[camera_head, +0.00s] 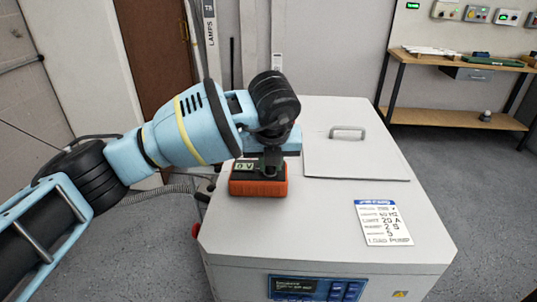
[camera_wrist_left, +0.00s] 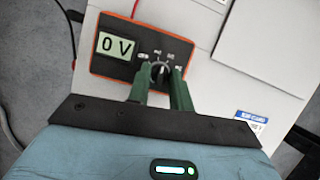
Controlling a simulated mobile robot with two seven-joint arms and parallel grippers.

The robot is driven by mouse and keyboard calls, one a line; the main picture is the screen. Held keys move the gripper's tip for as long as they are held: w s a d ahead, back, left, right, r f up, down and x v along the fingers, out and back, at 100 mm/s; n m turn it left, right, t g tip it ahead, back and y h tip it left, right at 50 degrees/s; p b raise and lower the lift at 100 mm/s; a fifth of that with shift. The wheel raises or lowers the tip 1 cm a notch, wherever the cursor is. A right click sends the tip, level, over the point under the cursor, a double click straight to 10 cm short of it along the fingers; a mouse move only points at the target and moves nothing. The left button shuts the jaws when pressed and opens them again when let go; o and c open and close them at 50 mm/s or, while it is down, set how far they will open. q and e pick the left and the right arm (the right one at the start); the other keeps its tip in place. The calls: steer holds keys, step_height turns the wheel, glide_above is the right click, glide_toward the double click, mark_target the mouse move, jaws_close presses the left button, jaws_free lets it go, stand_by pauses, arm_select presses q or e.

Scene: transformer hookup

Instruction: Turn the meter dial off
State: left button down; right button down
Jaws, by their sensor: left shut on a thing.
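The meter (camera_head: 258,187) is a black-faced box with an orange rim on the left part of the grey cabinet top. In the left wrist view the meter (camera_wrist_left: 105,68) shows a display (camera_wrist_left: 118,46) reading "0 V". Its round dial (camera_wrist_left: 159,72) has several marks around it. My left gripper (camera_head: 270,160) comes down over the meter from above. In the left wrist view its green fingers (camera_wrist_left: 160,80) are shut on the dial knob, which is partly hidden between them. My right gripper is in neither view.
The grey cabinet (camera_head: 320,215) carries a lid with a handle (camera_head: 347,132) and a printed label card (camera_head: 383,222). A blue control panel (camera_head: 315,288) is on its front. A wooden workbench (camera_head: 455,85) stands at the back right. A red wire leaves the meter's top.

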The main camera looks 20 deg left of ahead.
arm_select(q)
steer(key=n, duration=0.1)
steer(key=n+p, duration=0.1)
steer(key=n+y+p, duration=0.1)
steer(key=shift+w+d+r+n+g, duration=0.1)
steer(key=shift+d+r+n+g, duration=0.05)
steer(key=shift+r+n+g, duration=0.2)
steer(key=n+g+y+p, duration=0.1)
steer(key=n+p, duration=0.1)
steer(key=n, duration=0.1)
steer(key=shift+w+n+p, duration=0.1)
steer(key=shift+n+p, duration=0.15)
steer(key=shift+p, duration=0.15)
steer(key=shift+f+n, duration=0.15)
steer(key=shift+n, duration=0.15)
steer(key=shift+f+g, duration=0.15)
steer(key=shift+g, duration=0.1)
steer(key=c, duration=1.3)
jaws_free()
steer(key=shift+o, duration=0.2)
